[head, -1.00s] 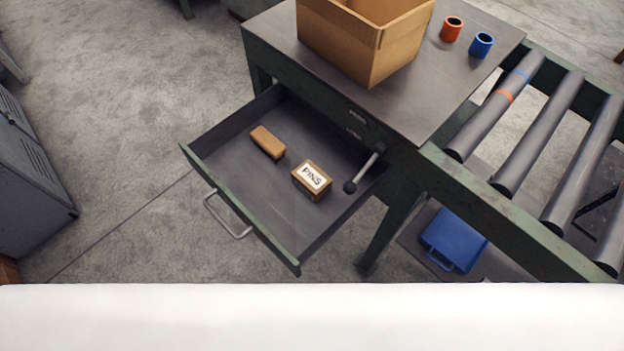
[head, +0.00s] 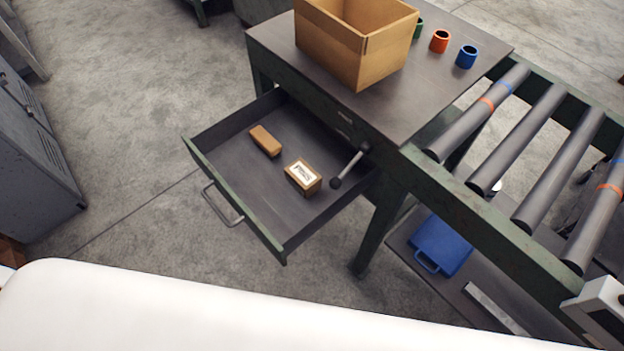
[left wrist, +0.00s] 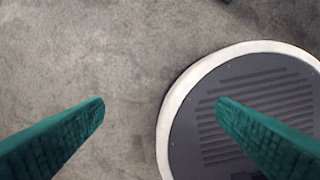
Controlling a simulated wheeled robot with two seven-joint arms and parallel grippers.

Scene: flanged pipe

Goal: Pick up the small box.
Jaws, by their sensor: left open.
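The small box (head: 303,177), brown with a white label lettered "PINS", lies in the open drawer (head: 233,194) of the dark table in the head view. A brown block (head: 265,141) lies apart from it, to its upper left in the same drawer. My left gripper (left wrist: 160,103) shows in the left wrist view with its two green fingers wide apart and nothing between them. It is over the bare floor and my own round base, and the box is not in that view. My right gripper is not in view.
An open cardboard box (head: 357,42) stands on the table (head: 440,75) with green, orange (head: 440,41) and blue (head: 466,57) cups beside it. A dark handle with a ball end (head: 350,166) juts over the drawer's right side. A roller conveyor (head: 515,135) stands at right, a blue case (head: 441,245) below.

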